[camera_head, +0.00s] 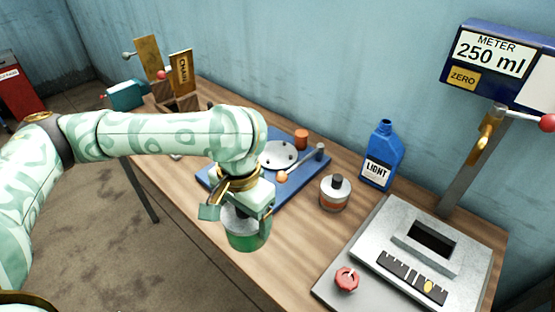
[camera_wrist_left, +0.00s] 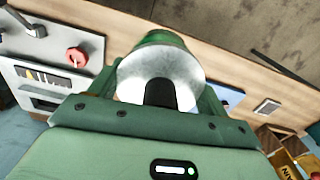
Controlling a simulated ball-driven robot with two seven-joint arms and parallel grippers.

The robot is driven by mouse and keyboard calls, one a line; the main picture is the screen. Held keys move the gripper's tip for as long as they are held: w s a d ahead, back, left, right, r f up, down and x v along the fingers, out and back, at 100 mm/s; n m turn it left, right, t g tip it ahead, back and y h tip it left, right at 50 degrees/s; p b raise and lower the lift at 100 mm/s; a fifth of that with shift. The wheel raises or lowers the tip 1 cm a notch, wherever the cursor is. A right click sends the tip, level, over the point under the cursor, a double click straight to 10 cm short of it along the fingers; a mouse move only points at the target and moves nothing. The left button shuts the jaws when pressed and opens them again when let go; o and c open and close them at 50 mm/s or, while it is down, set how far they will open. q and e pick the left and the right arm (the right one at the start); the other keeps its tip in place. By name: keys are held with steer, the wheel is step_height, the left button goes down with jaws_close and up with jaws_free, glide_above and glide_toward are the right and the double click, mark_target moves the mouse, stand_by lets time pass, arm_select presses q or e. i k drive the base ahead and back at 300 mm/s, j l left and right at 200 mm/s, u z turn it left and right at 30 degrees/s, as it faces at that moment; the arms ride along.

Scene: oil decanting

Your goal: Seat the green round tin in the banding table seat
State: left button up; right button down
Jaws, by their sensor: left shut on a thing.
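The green round tin (camera_head: 245,240) has a pale metal top. My left gripper (camera_head: 241,212) is shut on it from above and holds it by the front edge of the table. In the left wrist view the tin (camera_wrist_left: 158,62) sits between the jaws (camera_wrist_left: 160,98), with a dark knob or post in front of its silver top. The banding table (camera_head: 300,190) is a blue base with a round pale disc (camera_head: 279,154) that has dark holes. It lies behind the gripper, partly hidden by my left arm. My right gripper is not in view.
A small jar with a dark cap (camera_head: 335,194) and a blue LIGHT bottle (camera_head: 381,158) stand right of the banding table. An orange cylinder (camera_head: 301,139) stands behind it. A grey meter station (camera_head: 390,250) fills the right end. Wooden boxes (camera_head: 182,98) stand back left.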

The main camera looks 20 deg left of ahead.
mark_target(276, 155)
steer(key=j+z, duration=0.15)
steer(key=z, duration=0.3)
steer(key=j+z, duration=0.15)
steer(key=z, duration=0.25)
steer(key=j+z, duration=0.15)
steer(key=j, duration=0.3)
steer(key=k+j+z, duration=0.2)
steer(key=j, duration=0.25)
steer(key=j+z, duration=0.15)
steer(key=j, duration=0.35)
steer(key=k+j+z, duration=0.15)
steer(key=j, duration=0.25)
steer(key=k+j, duration=0.1)
steer(key=j, duration=0.4)
